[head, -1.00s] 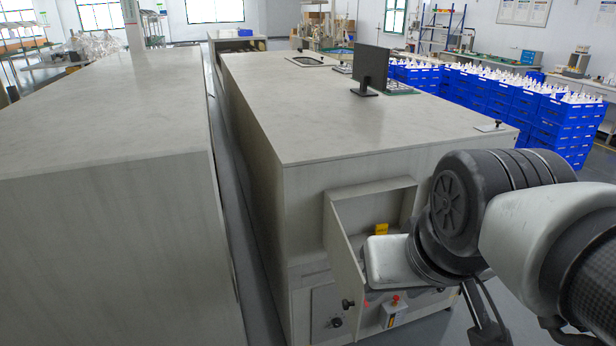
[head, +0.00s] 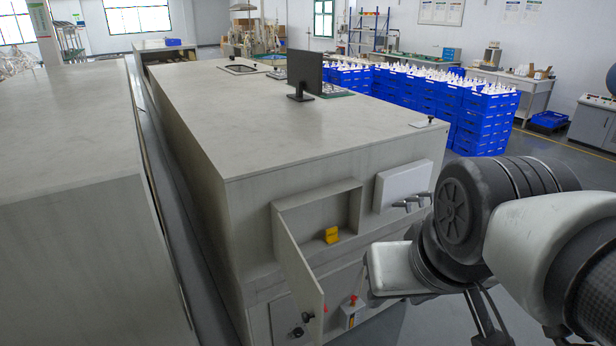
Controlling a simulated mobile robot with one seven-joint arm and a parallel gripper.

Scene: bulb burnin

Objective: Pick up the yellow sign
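The yellow sign (head: 331,235) is a small yellow piece standing in an open, shallow recess (head: 316,212) in the front end of the large grey cabinet. The recess door (head: 298,262) hangs open to the left and front of it. My arm comes in from the right edge, with its wrist to the right of the sign and apart from it. My gripper (head: 488,325) points down at the bottom edge; its fingertips are cut off or hidden, so its opening does not show.
A white box with handles (head: 403,186) sticks out from the cabinet front right of the recess. A red-topped control box (head: 352,312) is below. A monitor (head: 305,74) stands on the cabinet top. Blue crates (head: 485,120) are stacked behind right. Free floor lies at right.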

